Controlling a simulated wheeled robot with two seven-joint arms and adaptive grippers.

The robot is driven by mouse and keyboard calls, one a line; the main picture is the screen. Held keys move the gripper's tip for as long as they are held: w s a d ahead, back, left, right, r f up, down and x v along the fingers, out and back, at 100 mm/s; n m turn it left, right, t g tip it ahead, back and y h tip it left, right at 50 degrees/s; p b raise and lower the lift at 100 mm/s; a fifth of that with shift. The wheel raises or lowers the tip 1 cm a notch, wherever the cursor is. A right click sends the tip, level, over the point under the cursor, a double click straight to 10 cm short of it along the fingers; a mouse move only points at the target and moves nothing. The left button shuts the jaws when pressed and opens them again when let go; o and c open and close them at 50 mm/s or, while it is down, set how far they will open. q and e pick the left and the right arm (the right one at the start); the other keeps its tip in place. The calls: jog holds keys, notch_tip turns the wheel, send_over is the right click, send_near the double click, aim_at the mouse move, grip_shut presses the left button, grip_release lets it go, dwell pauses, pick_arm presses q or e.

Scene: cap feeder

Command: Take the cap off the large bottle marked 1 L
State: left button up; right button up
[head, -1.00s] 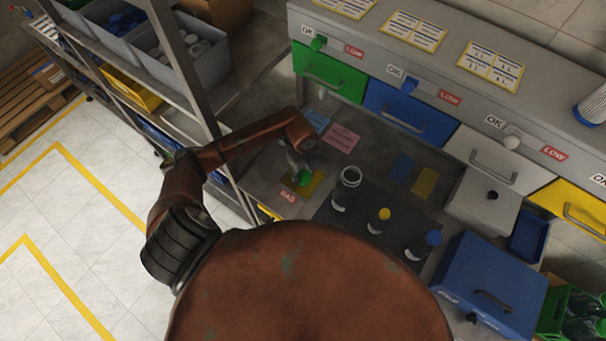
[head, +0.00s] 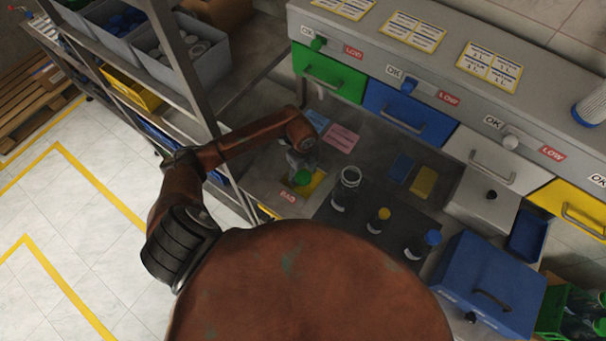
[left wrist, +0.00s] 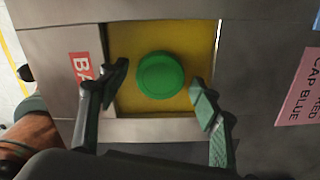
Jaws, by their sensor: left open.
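A large dark bottle (head: 346,188) stands upright on the black mat, with an open neck and no cap on it. I cannot read its marking. A green cap (head: 303,177) lies on a yellow square beside the red BAD label. In the left wrist view the green cap (left wrist: 162,75) sits between my fingers, apart from both. My left gripper (head: 302,163) is open just above the cap; its spread fingers also show in the left wrist view (left wrist: 158,88). My right gripper is not in view.
A bottle with a yellow cap (head: 379,219) and one with a blue cap (head: 425,243) stand on the black mat (head: 400,215). A blue box (head: 490,285) is at the right. Coloured drawers line the back. A shelf rack (head: 185,60) stands at the left.

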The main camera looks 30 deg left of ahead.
aim_at(303, 176)
pick_arm(q)
notch_tip(303, 176, up, 11)
jog(key=p, duration=0.8)
jog(key=shift+r, duration=0.2)
